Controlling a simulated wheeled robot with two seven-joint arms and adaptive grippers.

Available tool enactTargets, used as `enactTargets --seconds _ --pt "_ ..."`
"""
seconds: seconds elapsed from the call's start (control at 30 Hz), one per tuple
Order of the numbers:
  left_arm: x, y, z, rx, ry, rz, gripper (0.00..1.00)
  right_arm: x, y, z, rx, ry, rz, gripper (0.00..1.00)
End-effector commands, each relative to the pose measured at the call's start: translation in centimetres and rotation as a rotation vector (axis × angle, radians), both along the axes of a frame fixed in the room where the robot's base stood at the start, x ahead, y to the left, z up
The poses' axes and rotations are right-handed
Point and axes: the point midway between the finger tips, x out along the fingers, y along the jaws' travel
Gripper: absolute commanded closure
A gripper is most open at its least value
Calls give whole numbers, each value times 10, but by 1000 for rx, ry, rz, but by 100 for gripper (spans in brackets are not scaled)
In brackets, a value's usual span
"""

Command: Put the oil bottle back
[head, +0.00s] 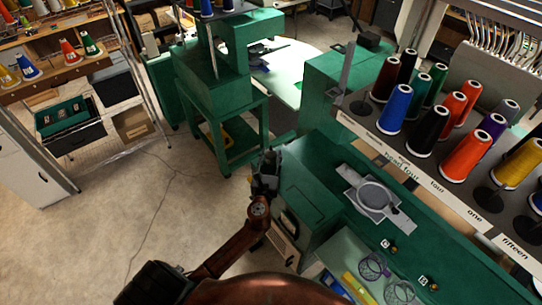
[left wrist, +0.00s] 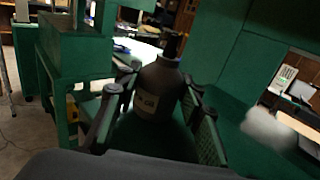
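The oil bottle (left wrist: 158,88) is dark, with a narrow neck, a black cap and a small label. In the left wrist view it stands between the two fingers of my left gripper (left wrist: 157,97), which press close on both its sides. The bottle's lower part is dark and hard to make out. In the head view my left gripper (head: 265,175) is at the left end of the green machine table, with a dark shape at it; bottle and fingers are hard to tell apart there. My right gripper is not in view.
The green machine table (head: 318,172) bears a grey hoop (head: 375,195) and small labelled parts. A rack of thread cones (head: 467,157) hangs over its right side. Another green machine (head: 215,70) stands behind.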

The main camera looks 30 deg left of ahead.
Motion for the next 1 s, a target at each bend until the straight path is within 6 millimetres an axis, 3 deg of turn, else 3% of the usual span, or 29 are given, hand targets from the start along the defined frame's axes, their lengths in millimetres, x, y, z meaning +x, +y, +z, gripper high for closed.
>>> enactTargets --seconds 0.2,0.57,1.0 --pt "0 0 0 0 0 0 49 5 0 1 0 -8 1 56" --pt "-2 -1 4 0 1 0 49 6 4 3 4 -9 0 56" --pt "-79 -32 1 -2 1 1 49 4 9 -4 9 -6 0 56"
